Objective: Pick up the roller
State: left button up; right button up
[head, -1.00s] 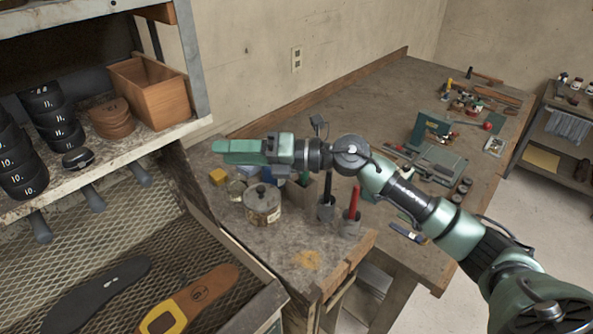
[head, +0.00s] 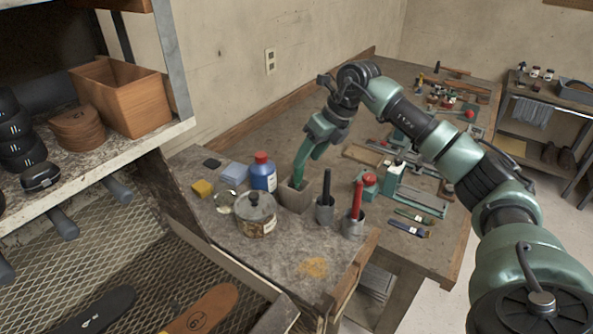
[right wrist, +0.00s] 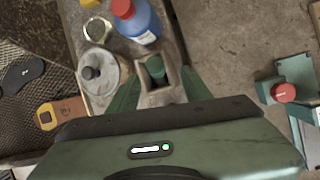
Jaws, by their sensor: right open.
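A green handle (right wrist: 155,68) stands upright in a square grey block (head: 296,198), its lower end hidden inside. I take it to be the roller, though no roller head shows. My right gripper (head: 304,165) points down over this block in the head view. In the right wrist view its two green fingers (right wrist: 158,88) are spread, one on each side of the block and handle. It is open and holds nothing. I cannot tell whether a finger touches the block. My left gripper is not in view.
Close by stand a blue bottle with a red cap (head: 262,172), a lidded pot (head: 257,214), a cup with a black-handled tool (head: 325,209) and a cup with a red-handled tool (head: 353,224). A wooden box (head: 122,98) sits on the left shelf.

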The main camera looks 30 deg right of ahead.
aim_at(298, 177)
jog(key=shift+p+x, duration=0.8)
jog(key=shift+x, duration=0.2)
jog(key=x, duration=0.3)
jog(key=shift+w+a+r+p, duration=0.1)
jog(key=shift+a+p, duration=0.15)
jog(key=shift+p, duration=0.15)
jog(key=shift+w+a+f, duration=0.1)
jog(key=shift+f, duration=0.25)
grip_shut()
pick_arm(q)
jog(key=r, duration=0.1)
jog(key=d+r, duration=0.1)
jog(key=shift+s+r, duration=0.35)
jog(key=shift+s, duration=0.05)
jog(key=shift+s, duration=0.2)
